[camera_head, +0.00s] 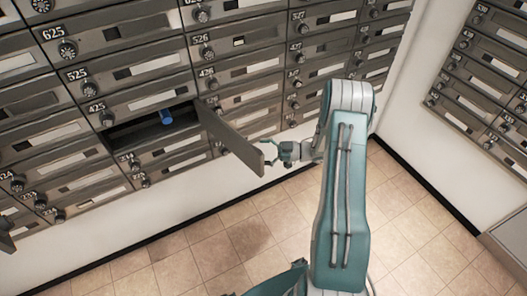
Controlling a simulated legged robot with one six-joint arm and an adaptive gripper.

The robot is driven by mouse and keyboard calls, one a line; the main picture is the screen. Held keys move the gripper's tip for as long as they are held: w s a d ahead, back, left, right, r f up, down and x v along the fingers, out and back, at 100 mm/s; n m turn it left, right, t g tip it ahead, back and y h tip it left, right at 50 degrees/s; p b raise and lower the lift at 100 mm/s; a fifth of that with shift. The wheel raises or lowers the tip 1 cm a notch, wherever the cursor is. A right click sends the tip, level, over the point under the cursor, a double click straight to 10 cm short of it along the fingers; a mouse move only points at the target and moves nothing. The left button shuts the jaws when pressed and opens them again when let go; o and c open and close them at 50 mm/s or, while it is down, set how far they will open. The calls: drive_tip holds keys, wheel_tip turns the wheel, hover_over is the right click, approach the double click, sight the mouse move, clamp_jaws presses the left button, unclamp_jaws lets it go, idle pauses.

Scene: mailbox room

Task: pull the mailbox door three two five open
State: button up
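A mailbox door (230,140) stands swung out from the wall, hinged on the right side of its opening. The open compartment (130,134) is directly below the door labelled 425 (140,98), in the column under 625 and 525. The open door's own number is not visible. A small blue cylinder (166,117) shows inside the compartment. My gripper (268,153) is just right of the open door's free end, at its outer side. Its fingers look spread with nothing between them. Whether a finger touches the door cannot be told.
Closed mailbox doors with round dials surround the opening. Another mailbox bank (487,75) is on the right wall. A door-like dark piece (5,235) juts in at the left edge. The tiled floor (215,255) below is clear.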

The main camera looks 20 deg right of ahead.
drive_tip(key=v, duration=1.2)
drive_tip(key=shift+f, duration=0.1)
drive_tip(key=shift+w, duration=0.1)
